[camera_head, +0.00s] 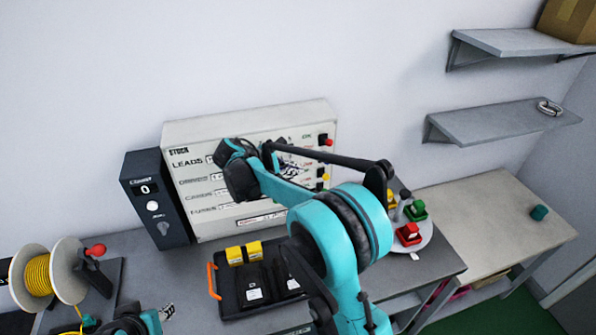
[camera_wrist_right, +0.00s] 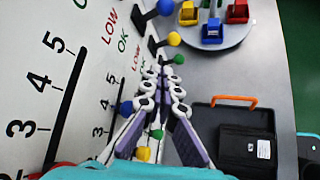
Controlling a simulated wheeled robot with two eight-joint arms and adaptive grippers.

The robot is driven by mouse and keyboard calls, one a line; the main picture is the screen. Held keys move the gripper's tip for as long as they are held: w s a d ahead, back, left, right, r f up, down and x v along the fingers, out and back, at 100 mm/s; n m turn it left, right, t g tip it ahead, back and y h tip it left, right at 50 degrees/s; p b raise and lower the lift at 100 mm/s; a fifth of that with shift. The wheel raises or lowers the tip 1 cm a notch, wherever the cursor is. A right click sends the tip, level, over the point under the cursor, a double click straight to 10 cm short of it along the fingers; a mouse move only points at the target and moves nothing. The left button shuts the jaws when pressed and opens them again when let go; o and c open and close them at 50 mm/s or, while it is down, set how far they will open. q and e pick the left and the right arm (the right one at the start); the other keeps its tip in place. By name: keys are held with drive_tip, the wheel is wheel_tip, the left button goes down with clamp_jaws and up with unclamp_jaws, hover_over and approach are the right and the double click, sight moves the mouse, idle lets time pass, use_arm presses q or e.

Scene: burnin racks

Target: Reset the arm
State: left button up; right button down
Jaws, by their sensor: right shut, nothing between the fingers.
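My right arm (camera_head: 340,235) rises from the bottom of the head view and bends in front of the white stock panel (camera_head: 240,118). My right gripper (camera_head: 292,167) is in front of the panel, partly hidden by the arm. In the wrist view the fingers of the right gripper (camera_wrist_right: 166,75) are together and empty, beside the panel's printed scales and coloured knobs. I cannot tell whether they touch a knob. My left gripper (camera_head: 165,312) shows only in part at the bottom left of the head view; its opening is unclear.
A black tray (camera_head: 232,309) with an orange handle stands below the panel. A dark counter box (camera_head: 152,200) and a yellow cable spool (camera_head: 40,277) are on the left. A round plate (camera_head: 424,238) carries coloured blocks. The right-hand table (camera_head: 490,225) is mostly clear.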

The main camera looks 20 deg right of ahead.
drive_tip(key=shift+d, duration=0.1)
idle(0.3)
drive_tip(key=shift+s, duration=0.1)
drive_tip(key=s+a+f+m+t+y+b, duration=0.2)
drive_tip(key=s+f+m+y+b, duration=0.3)
drive_tip(key=s, duration=1)
drive_tip(key=s+a+f+m+t+y+b, duration=0.2)
drive_tip(key=s+a+f+m+y+b, duration=0.2)
drive_tip(key=s+f+m+b, duration=0.6)
drive_tip(key=s+f+y+b, duration=0.1)
drive_tip(key=s+f+b, duration=0.1)
drive_tip(key=s+f, duration=0.2)
drive_tip(key=shift+s, duration=0.55)
drive_tip(key=shift+a, duration=0.1)
